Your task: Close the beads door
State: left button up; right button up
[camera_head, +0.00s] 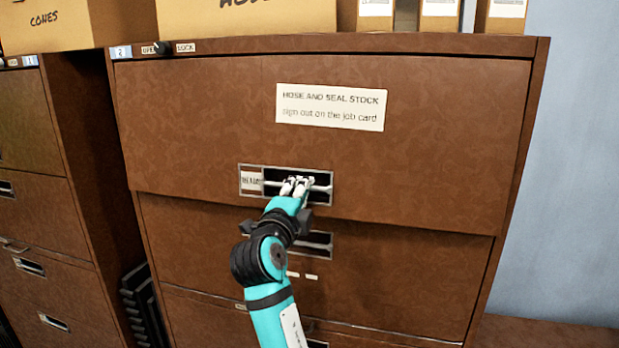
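The beads door (420,130) is the wide brown top front of the cabinet in the middle. A card about hose and seal stock is on it, and the small tag beside its handle is too blurred to read surely. Its lower edge stands out a little over the front below, with a dark shadow under it. The recessed handle (322,188) is low on this front. My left gripper (298,184) has its pale fingertips at the handle recess. The fingers look close together, but their gap and any grip are unclear. My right gripper is not in view.
Another brown front (400,275) with its own handle lies below, partly behind my arm. A second brown cabinet (40,220) stands at the left. Cardboard boxes (245,18) and upright binders (440,15) stand on top. A blue-grey wall (570,170) is at the right.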

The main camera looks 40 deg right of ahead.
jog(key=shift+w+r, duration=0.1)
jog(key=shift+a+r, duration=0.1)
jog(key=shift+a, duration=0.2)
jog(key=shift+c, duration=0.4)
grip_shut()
pick_arm(q)
jog(key=shift+a, duration=0.3)
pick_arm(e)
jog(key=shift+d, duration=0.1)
pick_arm(q)
jog(key=shift+d, duration=0.15)
pick_arm(e)
jog(key=b, duration=0.2)
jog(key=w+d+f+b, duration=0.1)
jog(key=b, duration=0.2)
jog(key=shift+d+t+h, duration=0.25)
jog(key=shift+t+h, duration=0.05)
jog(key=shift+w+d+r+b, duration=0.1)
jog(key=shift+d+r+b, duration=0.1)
jog(key=shift+b, duration=0.4)
pick_arm(q)
notch_tip(320, 180, down, 6)
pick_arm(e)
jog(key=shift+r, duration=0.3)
